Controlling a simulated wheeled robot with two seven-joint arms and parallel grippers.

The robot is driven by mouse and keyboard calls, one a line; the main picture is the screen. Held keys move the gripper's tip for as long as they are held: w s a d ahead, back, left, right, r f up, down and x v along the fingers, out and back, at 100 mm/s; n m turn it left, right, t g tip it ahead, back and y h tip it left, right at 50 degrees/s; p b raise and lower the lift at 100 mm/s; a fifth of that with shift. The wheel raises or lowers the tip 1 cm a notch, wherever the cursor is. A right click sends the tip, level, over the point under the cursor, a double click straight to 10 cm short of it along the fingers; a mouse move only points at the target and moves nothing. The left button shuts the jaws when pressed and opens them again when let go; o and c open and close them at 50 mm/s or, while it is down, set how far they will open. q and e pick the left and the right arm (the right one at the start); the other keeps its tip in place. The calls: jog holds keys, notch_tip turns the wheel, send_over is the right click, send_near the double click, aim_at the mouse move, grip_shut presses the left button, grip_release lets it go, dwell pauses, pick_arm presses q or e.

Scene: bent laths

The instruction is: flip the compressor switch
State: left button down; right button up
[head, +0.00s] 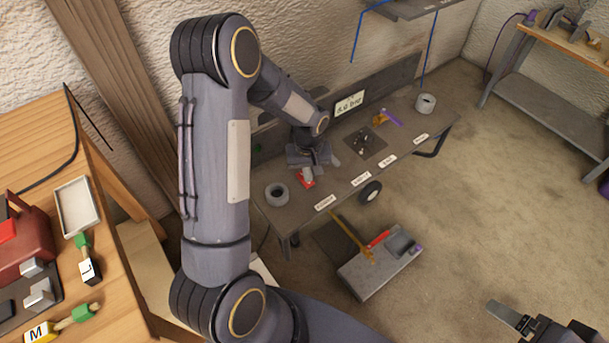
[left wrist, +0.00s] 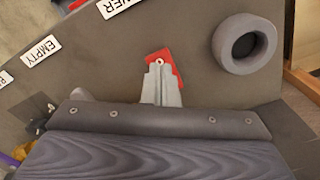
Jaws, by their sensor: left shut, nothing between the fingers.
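A small red piece (head: 307,181) lies on the grey bench top near its left end; I cannot tell for sure that it is the compressor switch. In the left wrist view the red piece (left wrist: 177,66) shows behind and beside my fingertips, with a small pale round spot by the tips. My left gripper (head: 305,172) is shut and empty, its tips over the red piece; I cannot tell whether they touch. Its closed fingers also show in the left wrist view (left wrist: 160,72). My right gripper (head: 545,328) is cut off at the bottom right corner, its jaws unclear.
A grey roll (head: 277,194) stands beside the red piece; it also shows in the left wrist view (left wrist: 245,44). White labels (head: 361,178) line the bench's front edge. A low grey platform (head: 365,285) with tools stands on the floor.

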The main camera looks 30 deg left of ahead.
pick_arm(q)
notch_tip(320, 180, up, 6)
jog(key=p, duration=0.3)
pick_arm(e)
notch_tip(320, 180, up, 4)
jog(key=shift+f, duration=0.1)
dwell(0.3)
pick_arm(q)
jog(key=s+r+m+t+h+p, duration=0.15)
jog(key=s+r, duration=0.35)
jog(key=r, duration=0.6)
jog(key=s+d+r+m+t+h+p, duration=0.1)
jog(key=s+d+r+m+t, duration=0.1)
jog(key=s+r, duration=0.4)
jog(key=s+d+r+m+t+h+p, duration=0.1)
jog(key=s+d+r, duration=0.4)
jog(key=s, duration=0.6)
jog(key=shift+d+r+m+t+p, duration=0.15)
jog(key=shift+r+m+t+p, duration=0.4)
jog(key=shift+r+m, duration=0.25)
pick_arm(e)
notch_tip(320, 180, up, 4)
jog(key=shift+r, duration=0.1)
pick_arm(q)
jog(key=shift+s, duration=0.1)
